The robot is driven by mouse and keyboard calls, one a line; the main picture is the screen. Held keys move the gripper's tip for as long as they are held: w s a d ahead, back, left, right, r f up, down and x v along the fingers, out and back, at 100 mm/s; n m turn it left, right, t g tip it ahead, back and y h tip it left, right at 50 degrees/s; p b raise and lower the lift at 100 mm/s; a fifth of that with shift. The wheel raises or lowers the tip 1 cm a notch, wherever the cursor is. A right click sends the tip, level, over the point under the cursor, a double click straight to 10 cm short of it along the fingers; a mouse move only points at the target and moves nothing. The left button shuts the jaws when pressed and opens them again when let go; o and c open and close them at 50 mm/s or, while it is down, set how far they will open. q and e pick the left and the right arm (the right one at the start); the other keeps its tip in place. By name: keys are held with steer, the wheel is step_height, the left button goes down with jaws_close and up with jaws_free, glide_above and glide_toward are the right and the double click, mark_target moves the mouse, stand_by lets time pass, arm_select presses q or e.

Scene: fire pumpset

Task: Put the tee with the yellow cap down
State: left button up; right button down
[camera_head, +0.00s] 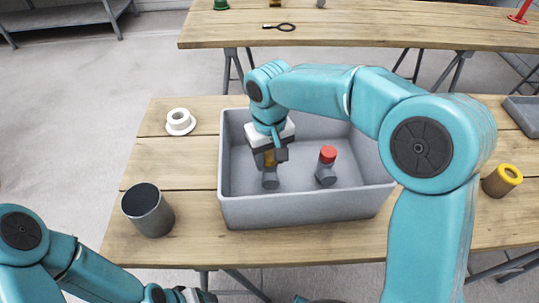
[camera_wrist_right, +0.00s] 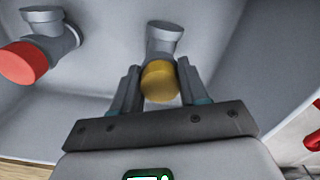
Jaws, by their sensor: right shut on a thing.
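The tee with the yellow cap (camera_wrist_right: 160,80) is between the fingers of my right gripper (camera_wrist_right: 158,88), which is shut on its capped end. In the head view this tee (camera_head: 270,179) is low inside the grey bin (camera_head: 300,212), in its left part; I cannot tell whether it touches the floor. My right gripper (camera_head: 270,158) points down into the bin above it. A grey tee with a red cap (camera_head: 326,166) stands in the bin to the right, apart from it; it also shows in the wrist view (camera_wrist_right: 40,55). Only part of my left arm shows at the lower left; its fingers cannot be made out.
A dark grey cup (camera_head: 148,210) and a white flanged ring (camera_head: 180,121) stand left of the bin. A brown cylinder with a yellow top (camera_head: 502,180) and a grey tray (camera_head: 524,112) are at the right. Another table (camera_head: 380,30) stands behind.

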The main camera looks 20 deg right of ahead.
steer(key=c, duration=0.6)
jaws_free()
steer(key=shift+f, duration=0.1)
step_height(320, 180, up, 12)
steer(key=shift+r+p, duration=0.2)
steer(key=shift+p, duration=0.9)
steer(key=shift+s, duration=0.1)
